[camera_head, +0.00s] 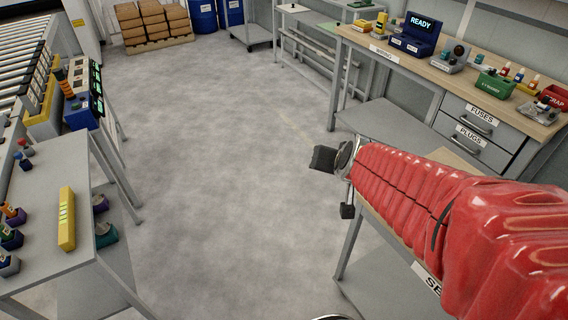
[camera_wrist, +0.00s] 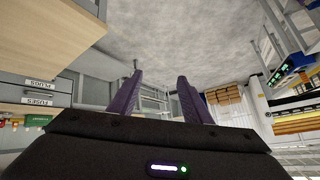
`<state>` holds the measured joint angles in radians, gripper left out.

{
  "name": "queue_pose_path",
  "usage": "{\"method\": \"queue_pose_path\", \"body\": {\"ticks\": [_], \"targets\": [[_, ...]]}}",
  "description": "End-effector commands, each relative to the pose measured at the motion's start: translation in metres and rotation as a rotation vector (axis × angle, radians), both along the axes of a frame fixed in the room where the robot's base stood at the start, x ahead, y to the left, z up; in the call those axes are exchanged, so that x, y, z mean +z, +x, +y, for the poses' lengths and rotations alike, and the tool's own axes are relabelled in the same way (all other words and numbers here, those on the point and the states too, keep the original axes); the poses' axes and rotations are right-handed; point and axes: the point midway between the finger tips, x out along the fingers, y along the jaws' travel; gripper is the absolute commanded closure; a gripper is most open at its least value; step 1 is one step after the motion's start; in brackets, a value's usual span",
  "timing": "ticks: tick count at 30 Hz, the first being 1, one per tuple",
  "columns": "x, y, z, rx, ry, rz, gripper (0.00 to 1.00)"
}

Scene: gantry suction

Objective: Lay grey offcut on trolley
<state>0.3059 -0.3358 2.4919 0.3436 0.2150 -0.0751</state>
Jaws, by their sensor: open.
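My gripper (camera_head: 336,186) is at the end of my red-sleeved arm, out over the floor at the right of the head view. Its two dark fingers stand apart. In the wrist view the purple fingers (camera_wrist: 160,90) are spread with nothing between them. A grey wheeled cart (camera_head: 252,33), which looks like the trolley, stands at the back of the room, far from my gripper. I cannot make out a grey offcut in either view.
A workbench (camera_head: 425,66) with labelled drawers (camera_head: 470,119) runs along the right. A grey table (camera_head: 40,243) with a yellow device (camera_head: 66,218) stands at the left. Brown stacked goods (camera_head: 152,22) and blue drums (camera_head: 202,15) are at the back. The middle floor is clear.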

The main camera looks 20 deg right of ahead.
Motion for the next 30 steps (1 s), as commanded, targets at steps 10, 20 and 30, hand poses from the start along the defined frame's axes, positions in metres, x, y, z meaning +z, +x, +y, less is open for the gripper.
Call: {"method": "queue_pose_path", "body": {"ticks": [10,20,30], "targets": [[0.031,-0.075,0.094,0.327,-0.073,0.169,0.55],[0.043,-0.144,0.115,0.467,-0.166,0.304,0.55],[0.042,-0.147,0.115,0.471,-0.171,0.312,0.55]]}}
